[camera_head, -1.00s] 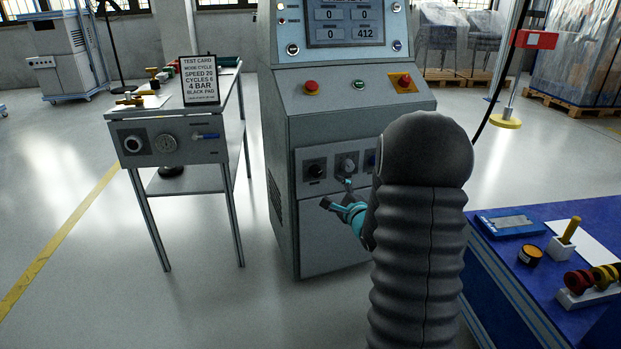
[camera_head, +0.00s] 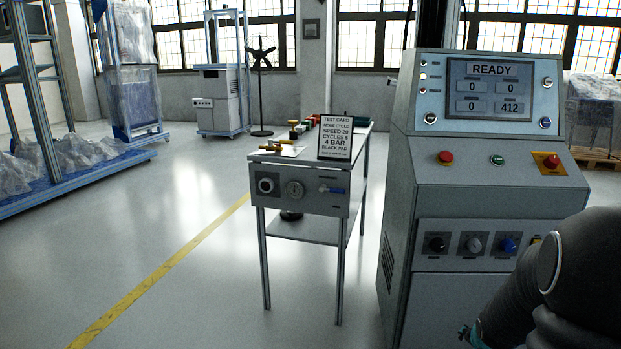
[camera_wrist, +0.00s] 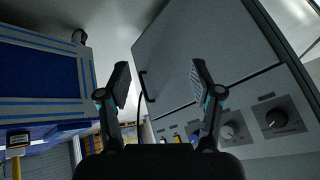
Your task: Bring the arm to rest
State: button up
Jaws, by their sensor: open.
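My arm (camera_head: 575,280) shows at the lower right of the head view, in front of the grey control console (camera_head: 400,240). Only a small teal part of my gripper (camera_head: 468,335) shows there, low beside the console. In the wrist view my gripper (camera_wrist: 160,82) has its two fingers wide apart with nothing between them. The console's panel with a row of knobs (camera_wrist: 229,130) is at the right of that view, apart from the fingers. The console screen (camera_head: 489,88) reads READY.
A grey bench (camera_head: 330,232) with a test card (camera_head: 340,137) stands left of the console. A blue-topped table (camera_wrist: 40,75) lies at the left of the wrist view. Open floor with a yellow line (camera_head: 165,268) stretches left of the bench.

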jog(key=s+a+r+n+y, duration=0.1)
jog(key=s+a+r+n, duration=0.4)
jog(key=s+a+r, duration=0.4)
jog(key=s+a+r+n+y, duration=0.2)
jog(key=s+a+r+n, duration=0.4)
jog(key=s+a+r, duration=0.4)
jog(key=s+a, duration=0.3)
jog(key=a, duration=0.1)
jog(key=shift+s+a, duration=0.35)
jog(key=shift+r, duration=0.1)
